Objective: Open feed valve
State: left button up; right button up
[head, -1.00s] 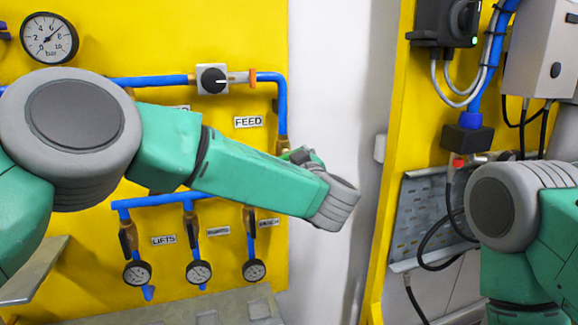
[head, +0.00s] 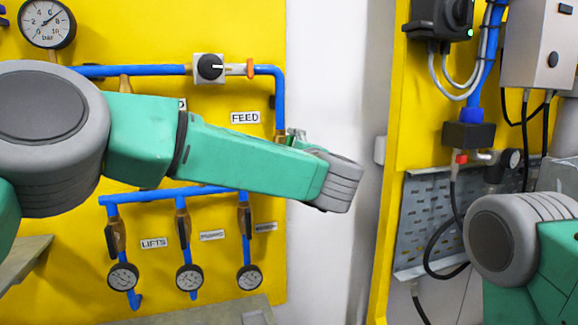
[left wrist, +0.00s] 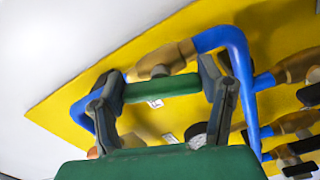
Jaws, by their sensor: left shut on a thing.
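The feed valve's brass body (left wrist: 163,60) sits in a blue pipe in the left wrist view, with a green bar-like handle (left wrist: 162,88) beside it. My left gripper (left wrist: 160,90) has its two dark fingers at either end of this green bar and is shut on it. In the head view my left gripper (head: 297,136) is mostly hidden behind my wrist, just right of the FEED label (head: 245,118) and beside the blue feed pipe (head: 279,100). The handle's exact angle is hard to tell there. My right gripper is out of view; only part of that arm shows.
A selector knob (head: 210,67) sits above on the yellow panel (head: 150,20). Several small gauges, one of them the LIFTS gauge (head: 123,277), hang below my left forearm. A cable-hung perforated plate (head: 425,215) is at the right. The white wall (head: 335,80) between panels is clear.

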pick_arm(q)
jog(key=shift+f+n+b, duration=0.15)
jog(key=shift+n+b, duration=1.25)
jog(key=shift+n, duration=0.4)
jog(key=shift+d, duration=0.1)
jog(key=o, duration=1.1)
jog(key=shift+o, duration=0.3)
jog(key=v, duration=1.2)
